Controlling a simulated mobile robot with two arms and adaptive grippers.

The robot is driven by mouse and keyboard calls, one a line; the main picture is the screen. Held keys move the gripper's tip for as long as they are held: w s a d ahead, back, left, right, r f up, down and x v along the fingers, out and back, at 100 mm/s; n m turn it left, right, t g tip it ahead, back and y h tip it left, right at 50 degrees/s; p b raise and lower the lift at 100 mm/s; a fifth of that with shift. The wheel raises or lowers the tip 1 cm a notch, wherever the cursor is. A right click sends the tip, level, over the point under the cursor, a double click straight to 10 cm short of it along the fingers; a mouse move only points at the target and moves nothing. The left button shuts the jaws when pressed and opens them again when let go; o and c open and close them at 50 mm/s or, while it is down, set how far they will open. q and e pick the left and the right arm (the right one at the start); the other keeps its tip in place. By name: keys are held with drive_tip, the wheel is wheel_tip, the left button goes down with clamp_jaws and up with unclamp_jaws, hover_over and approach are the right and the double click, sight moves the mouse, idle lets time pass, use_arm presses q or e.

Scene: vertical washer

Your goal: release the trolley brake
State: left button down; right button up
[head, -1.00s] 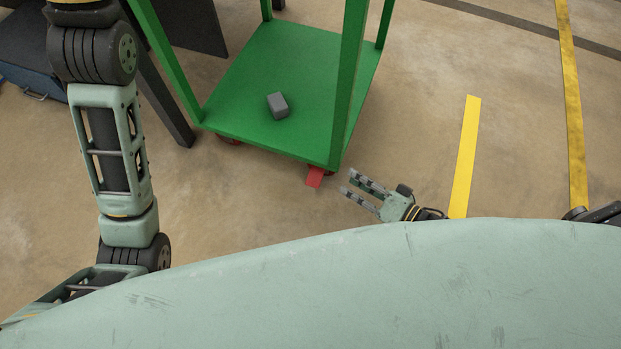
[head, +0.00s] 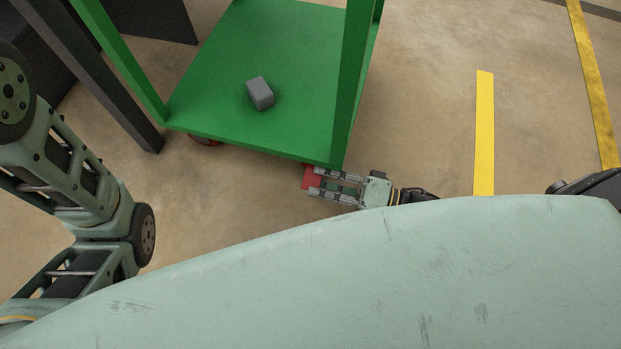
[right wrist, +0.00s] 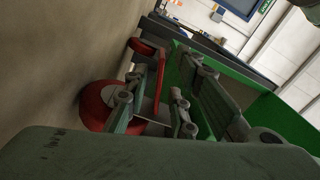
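The green trolley (head: 222,112) stands ahead of me, its lower shelf seen from above. A red brake pedal (head: 306,178) sticks out under its near right corner. My right gripper (head: 313,181) is open, with its fingers apart and its tips at the pedal. The tips overlap the pedal's right part; I cannot tell whether they touch it. The right wrist view shows a red wheel (right wrist: 96,104) beside the fingers, close to the trolley's underside. My left arm shows at the left of the head view, but its gripper is out of view.
A grey block (head: 260,93) lies on the trolley shelf. A dark post (head: 118,92) and dark panels stand left of the trolley. Yellow floor stripes (head: 484,130) lie to the right, where the floor is clear.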

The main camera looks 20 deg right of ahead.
sight(312, 180)
drive_tip(key=shift+b+x, duration=0.45)
drive_tip(key=shift+x, duration=1.15)
drive_tip(key=shift+c, duration=0.2)
clamp_jaws()
drive_tip(key=shift+d, duration=0.1)
